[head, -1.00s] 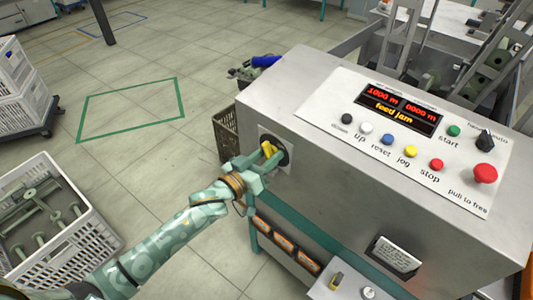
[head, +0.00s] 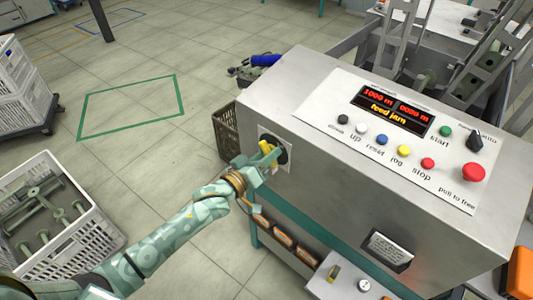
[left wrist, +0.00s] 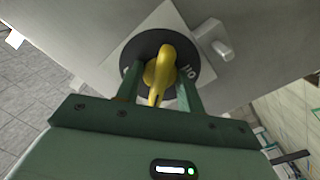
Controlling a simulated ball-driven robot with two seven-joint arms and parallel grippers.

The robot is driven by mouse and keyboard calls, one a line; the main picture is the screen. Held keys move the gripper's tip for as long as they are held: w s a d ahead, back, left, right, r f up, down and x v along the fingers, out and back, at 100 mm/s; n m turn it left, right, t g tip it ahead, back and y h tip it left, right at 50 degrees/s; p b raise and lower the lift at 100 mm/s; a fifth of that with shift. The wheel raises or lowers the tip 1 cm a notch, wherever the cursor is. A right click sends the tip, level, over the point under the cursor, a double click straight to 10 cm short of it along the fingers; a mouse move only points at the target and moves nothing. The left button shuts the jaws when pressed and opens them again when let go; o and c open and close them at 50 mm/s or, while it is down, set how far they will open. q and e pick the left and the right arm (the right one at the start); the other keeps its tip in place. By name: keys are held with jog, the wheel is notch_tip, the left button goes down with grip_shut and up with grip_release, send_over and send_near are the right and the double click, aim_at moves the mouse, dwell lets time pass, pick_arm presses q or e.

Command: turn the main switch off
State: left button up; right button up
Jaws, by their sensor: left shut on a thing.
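The main switch is a yellow handle (head: 266,147) on a black disc (head: 283,156), set in a pale square plate (head: 287,167) on the left side of the grey machine cabinet. My left gripper (head: 270,160) is at the switch, its fingers on either side of the handle. The left wrist view shows the yellow handle (left wrist: 162,72) between the two green fingers of my left gripper (left wrist: 160,90), shut on it. White lettering shows on the disc (left wrist: 188,72), partly hidden by handle and fingers. My right gripper is not in view.
The cabinet top bears a panel with a red-and-yellow display (head: 393,108) reading "feed jam", coloured buttons and a red mushroom button (head: 473,172). A small latch (left wrist: 214,42) sits beside the switch plate. A white crate (head: 95,242) stands at lower left. The floor between is clear.

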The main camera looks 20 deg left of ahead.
pick_arm(q)
jog(key=shift+r+n+p, duration=0.2)
jog(key=shift+n+p, duration=0.6)
jog(key=shift+n, duration=0.4)
jog(key=shift+f+n, duration=0.2)
jog(key=shift+n, duration=0.5)
jog(key=shift+r+n+p, duration=0.15)
jog(key=shift+n+p, duration=0.5)
jog(key=shift+n, duration=1.25)
jog(key=o, duration=1.6)
jog(key=shift+c, duration=0.2)
